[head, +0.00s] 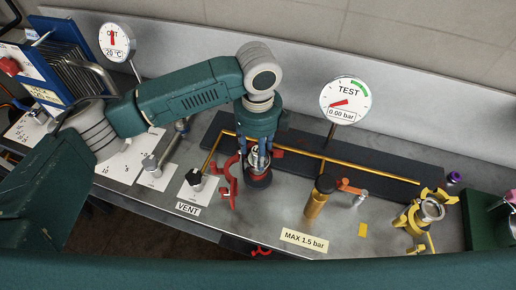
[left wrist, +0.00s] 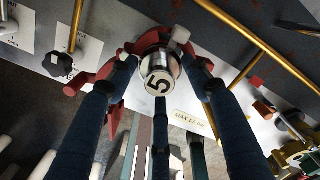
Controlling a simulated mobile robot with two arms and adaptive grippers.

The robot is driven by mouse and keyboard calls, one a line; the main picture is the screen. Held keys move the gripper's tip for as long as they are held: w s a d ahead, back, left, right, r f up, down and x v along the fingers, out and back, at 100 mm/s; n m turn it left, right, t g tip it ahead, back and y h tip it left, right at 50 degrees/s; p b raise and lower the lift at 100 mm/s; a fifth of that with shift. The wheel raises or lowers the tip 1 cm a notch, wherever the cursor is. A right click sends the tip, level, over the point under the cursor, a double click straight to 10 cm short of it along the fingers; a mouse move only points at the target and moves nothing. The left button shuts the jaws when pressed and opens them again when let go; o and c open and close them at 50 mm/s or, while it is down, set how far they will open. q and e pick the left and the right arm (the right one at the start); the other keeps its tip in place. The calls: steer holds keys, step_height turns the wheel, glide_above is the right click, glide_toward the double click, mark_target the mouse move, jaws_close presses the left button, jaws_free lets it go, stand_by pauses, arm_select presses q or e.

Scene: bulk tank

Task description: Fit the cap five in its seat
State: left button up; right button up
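Cap five is a silver round cap with a black 5 on its pale top (left wrist: 158,82); it also shows in the head view (head: 257,157). My left gripper (head: 258,152) points down over it, its blue fingers (left wrist: 158,62) closed around its sides. Directly below the cap is a dark round base with a red rim (head: 258,179), apparently its seat. The cap and fingers hide the seat's opening, so I cannot tell whether the cap is seated. A red open clamp (head: 230,178) stands beside it on the left. My right gripper is in neither view.
A black valve knob (head: 194,177) marked VENT is left of the clamp. A brass cylinder with a black top (head: 318,198) stands to the right. A yellow clamp fitting (head: 428,212) is farther right. The TEST gauge (head: 345,101) reads 0.00 bar. Yellow pipes cross behind.

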arm_select(q)
steer(key=shift+r, duration=0.1)
step_height(320, 180, up, 12)
stand_by(0.5)
stand_by(0.5)
